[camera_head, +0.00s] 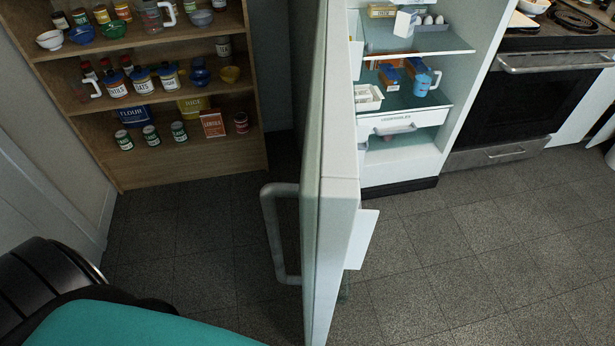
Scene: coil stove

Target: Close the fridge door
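The fridge door (313,200) stands wide open, seen nearly edge-on in the middle of the view. Its long grey handle (275,235) is on the left face, and a white door shelf (361,240) sticks out on the right face. The fridge interior (404,165) shows to the right of the door, with glass shelves, a white drawer and food. A dark and teal part of my own body is at the lower left. Neither of my grippers is in view, and nothing is seen touching the door or handle.
A wooden pantry shelf (190,155) with jars, bowls and boxes stands at the back left. A stove (540,85) with a dark oven door and bar handle is right of the fridge. The grey tiled floor (480,270) is clear at right. A white wall door (45,195) is at left.

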